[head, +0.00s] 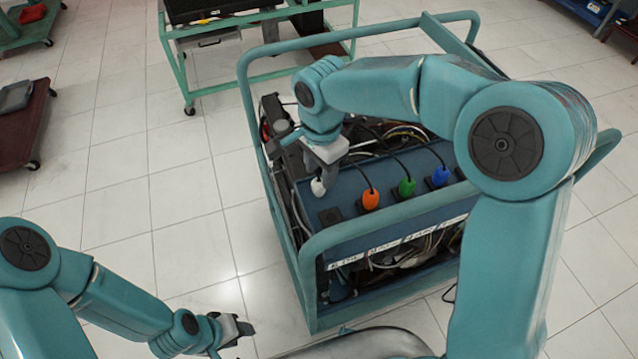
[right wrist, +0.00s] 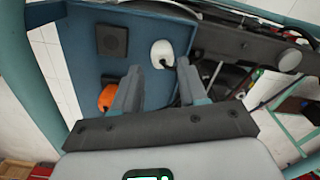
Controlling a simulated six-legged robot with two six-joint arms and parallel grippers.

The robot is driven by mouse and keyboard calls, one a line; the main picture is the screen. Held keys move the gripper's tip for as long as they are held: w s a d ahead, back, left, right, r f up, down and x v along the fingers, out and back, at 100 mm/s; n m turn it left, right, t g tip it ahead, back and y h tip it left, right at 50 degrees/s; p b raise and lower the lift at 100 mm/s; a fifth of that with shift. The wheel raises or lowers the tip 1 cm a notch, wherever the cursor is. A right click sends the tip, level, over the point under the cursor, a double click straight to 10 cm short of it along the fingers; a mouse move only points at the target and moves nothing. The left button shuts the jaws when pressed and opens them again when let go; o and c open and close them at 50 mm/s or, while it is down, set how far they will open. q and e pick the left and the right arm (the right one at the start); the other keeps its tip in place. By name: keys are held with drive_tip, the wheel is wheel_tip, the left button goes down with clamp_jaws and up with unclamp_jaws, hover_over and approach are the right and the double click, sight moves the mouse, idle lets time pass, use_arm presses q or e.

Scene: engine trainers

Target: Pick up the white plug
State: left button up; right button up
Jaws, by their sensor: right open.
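The white plug (head: 318,187) stands at the left end of the blue panel (head: 325,205) on the engine trainer, just below my right gripper (head: 325,168). In the right wrist view the white plug (right wrist: 162,52) lies just beyond the fingertips of my right gripper (right wrist: 158,75), between their lines. A dark cable runs from it. The right gripper is open, and no hold on the plug shows. My left gripper (head: 240,330) is at the lower left, away from the trainer, over the floor; its jaw opening is unclear.
An orange plug (head: 370,198), a green plug (head: 406,187) and a blue plug (head: 440,176) stand in a row to the right. Teal frame rails (head: 275,175) surround the trainer.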

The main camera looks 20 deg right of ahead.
sight(318, 181)
drive_tip(key=shift+s+a+f, duration=0.1)
drive_tip(key=shift+s+f, duration=0.1)
drive_tip(key=shift+f, duration=0.15)
drive_tip(key=f, duration=0.3)
drive_tip(key=f+p, duration=0.1)
drive_tip(key=shift+w+f, duration=0.25)
drive_tip(key=shift+w, duration=0.15)
drive_tip(key=shift+s+a, duration=0.1)
drive_tip(key=shift+s, duration=0.1)
drive_tip(key=shift+w, duration=0.1)
clamp_jaws()
drive_tip(key=shift+r, duration=0.1)
